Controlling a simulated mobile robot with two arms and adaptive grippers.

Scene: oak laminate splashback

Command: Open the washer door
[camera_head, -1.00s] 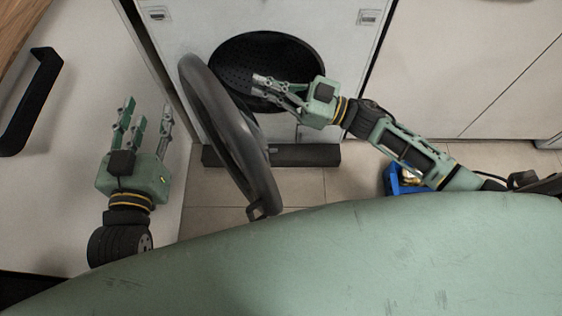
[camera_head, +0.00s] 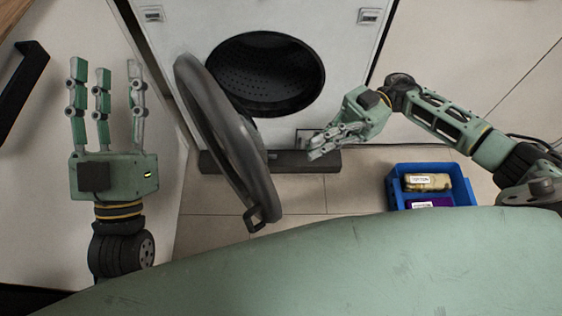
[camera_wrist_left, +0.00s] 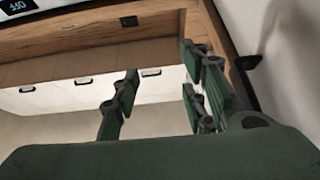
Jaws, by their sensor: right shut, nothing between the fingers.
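The washer (camera_head: 345,48) is white, with a round dark drum opening (camera_head: 285,82) showing a perforated drum. Its round dark door (camera_head: 222,130) stands swung wide open to the left, seen nearly edge-on, with a latch at its near lower end. My right gripper (camera_head: 318,152) is shut and empty, in front of the washer, below and right of the opening and apart from the door. My left gripper (camera_head: 104,68) is open and empty at the left, in front of a pale cabinet front. Its spread fingers also show in the left wrist view (camera_wrist_left: 165,85).
A blue crate (camera_head: 394,188) with packets inside stands on the tiled floor at right. A black handle (camera_head: 22,85) is at far left. White cabinets (camera_head: 480,60) stand right of the washer. The floor between door and crate is clear.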

